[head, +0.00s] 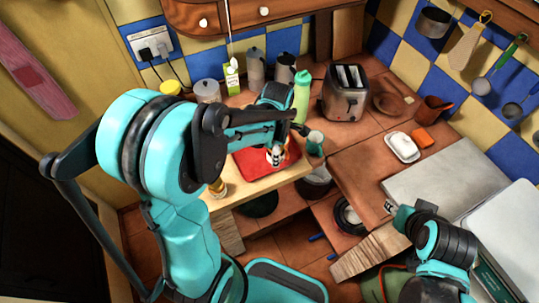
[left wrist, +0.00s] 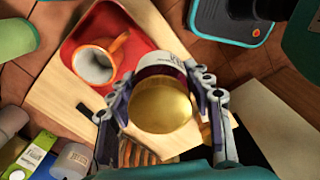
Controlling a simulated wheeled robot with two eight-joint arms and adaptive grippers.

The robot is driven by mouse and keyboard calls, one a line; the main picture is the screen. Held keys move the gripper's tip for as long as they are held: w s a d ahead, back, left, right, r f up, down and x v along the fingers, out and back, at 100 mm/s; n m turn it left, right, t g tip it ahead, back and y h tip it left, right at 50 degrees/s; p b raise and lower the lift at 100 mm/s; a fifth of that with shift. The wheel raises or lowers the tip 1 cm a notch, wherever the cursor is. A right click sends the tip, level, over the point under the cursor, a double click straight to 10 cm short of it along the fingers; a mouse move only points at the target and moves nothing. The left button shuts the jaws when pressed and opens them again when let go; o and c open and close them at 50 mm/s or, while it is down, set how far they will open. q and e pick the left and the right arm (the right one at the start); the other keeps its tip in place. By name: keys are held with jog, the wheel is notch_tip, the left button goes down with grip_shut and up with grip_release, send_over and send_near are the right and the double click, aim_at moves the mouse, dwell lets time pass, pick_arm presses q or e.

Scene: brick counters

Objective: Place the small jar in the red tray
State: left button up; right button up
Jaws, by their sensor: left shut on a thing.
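The small jar (left wrist: 160,106), with a gold lid and a white label, is between the fingers of my left gripper (left wrist: 160,85), which is shut on it. My right gripper (head: 390,208) is at the right counter, away from the tray.
The tray rests on a light wooden board (head: 246,190). A green cup (head: 315,141), a green bottle (head: 302,97), a carton (head: 232,80) and canisters stand behind and beside it. A toaster (head: 346,95) is further right. A gap opens in front of the board.

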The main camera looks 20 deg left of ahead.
pick_arm(q)
jog(key=b, duration=0.2)
send_over(251, 162)
notch_tip(251, 162, down, 6)
jog(key=shift+f, duration=0.1)
notch_tip(251, 162, down, 3)
jog(key=shift+f+b, duration=0.2)
jog(key=shift+b, duration=0.5)
jog(key=shift+f, duration=0.25)
jog(key=shift+f, duration=0.15)
jog(key=o, duration=1.5)
jog(key=shift+c, duration=0.2)
